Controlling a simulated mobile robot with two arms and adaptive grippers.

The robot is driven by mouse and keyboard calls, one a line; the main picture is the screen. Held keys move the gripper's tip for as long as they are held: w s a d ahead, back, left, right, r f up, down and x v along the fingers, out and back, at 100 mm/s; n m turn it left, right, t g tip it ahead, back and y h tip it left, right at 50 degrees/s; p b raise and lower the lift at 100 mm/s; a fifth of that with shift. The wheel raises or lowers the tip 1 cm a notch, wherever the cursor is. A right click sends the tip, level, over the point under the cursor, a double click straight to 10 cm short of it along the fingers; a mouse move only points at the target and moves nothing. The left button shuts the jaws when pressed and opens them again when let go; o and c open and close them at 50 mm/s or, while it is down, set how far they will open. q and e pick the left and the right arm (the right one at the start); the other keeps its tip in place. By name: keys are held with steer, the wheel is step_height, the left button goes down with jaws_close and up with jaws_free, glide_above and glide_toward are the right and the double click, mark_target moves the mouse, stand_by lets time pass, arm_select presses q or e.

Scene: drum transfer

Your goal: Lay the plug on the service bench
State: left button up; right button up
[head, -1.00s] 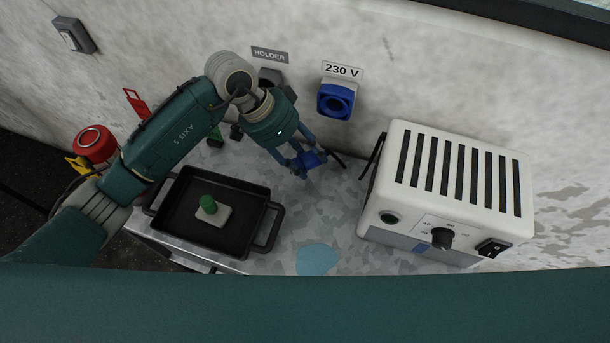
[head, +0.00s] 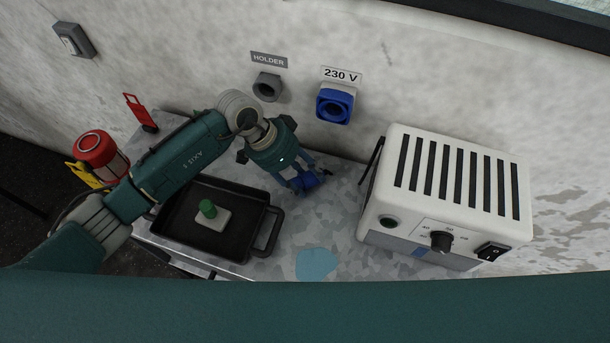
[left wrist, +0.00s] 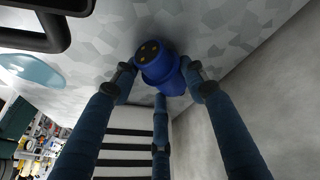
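The blue plug (left wrist: 165,68) sits between the fingertips of my left gripper (left wrist: 160,80) in the left wrist view, its end with brass contacts facing the camera. The fingers close on it from its sides and from below. In the head view my left gripper (head: 308,182) is low over the grey service bench (head: 345,205), right of the black tray, with the plug partly hidden among the fingers. The plug is close to the bench top; I cannot tell whether it touches. My right gripper is not in view.
A black tray (head: 262,222) with a green-knobbed block (head: 208,210) stands left. A white slotted heater-like box (head: 450,190) stands right. The blue 230 V socket (head: 335,103) and empty grey holder (head: 267,87) are on the wall. A light-blue patch (head: 316,264) marks clear bench in front.

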arm_select(q)
steer(key=shift+o, duration=1.2)
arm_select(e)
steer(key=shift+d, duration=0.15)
arm_select(q)
steer(key=shift+r, duration=0.2)
steer(key=b+v, duration=0.1)
steer(key=v, duration=1.1)
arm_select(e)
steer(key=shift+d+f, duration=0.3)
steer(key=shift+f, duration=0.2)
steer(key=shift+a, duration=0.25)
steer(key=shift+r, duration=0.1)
